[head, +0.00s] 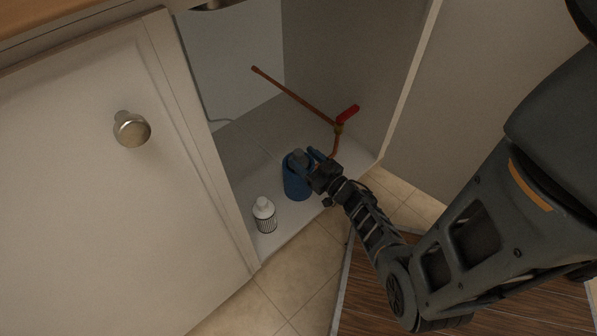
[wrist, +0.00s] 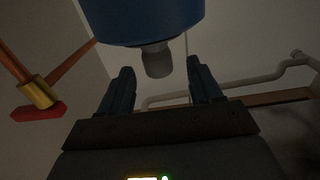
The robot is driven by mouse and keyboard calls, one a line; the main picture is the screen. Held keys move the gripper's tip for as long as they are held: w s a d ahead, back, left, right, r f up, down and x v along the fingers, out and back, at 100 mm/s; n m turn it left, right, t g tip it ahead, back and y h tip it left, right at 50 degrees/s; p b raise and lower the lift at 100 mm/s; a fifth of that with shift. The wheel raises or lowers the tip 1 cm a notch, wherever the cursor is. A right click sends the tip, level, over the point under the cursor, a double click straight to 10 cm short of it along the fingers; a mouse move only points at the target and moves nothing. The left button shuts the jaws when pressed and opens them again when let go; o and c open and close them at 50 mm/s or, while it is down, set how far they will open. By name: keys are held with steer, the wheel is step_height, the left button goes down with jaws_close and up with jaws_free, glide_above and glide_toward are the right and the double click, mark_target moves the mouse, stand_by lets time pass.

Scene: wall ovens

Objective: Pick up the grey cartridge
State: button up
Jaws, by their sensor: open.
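The grey cartridge (head: 299,157) appears as a short grey piece at the top of a blue cylindrical container (head: 297,185), which stands upright on the cabinet floor. I cannot tell whether the grey piece is separate from the container. In the wrist view the grey piece (wrist: 157,62) points down from the blue body (wrist: 145,18), as the view is inverted. My gripper (head: 311,163) is open at the container's top right. In the wrist view my fingertips (wrist: 161,72) lie on either side of the grey piece, with visible gaps; contact is not seen.
A white bottle (head: 264,214) stands left of the blue container, near the cabinet's front edge. A copper pipe (head: 298,98) with a red valve handle (head: 348,113) runs behind. A cabinet door (head: 95,185) is at left. The cabinet side wall (head: 350,60) is at right.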

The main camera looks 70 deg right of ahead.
steer(key=shift+b+x, duration=0.4)
steer(key=shift+x, duration=1.3)
steer(key=shift+d+r, duration=0.1)
jaws_close()
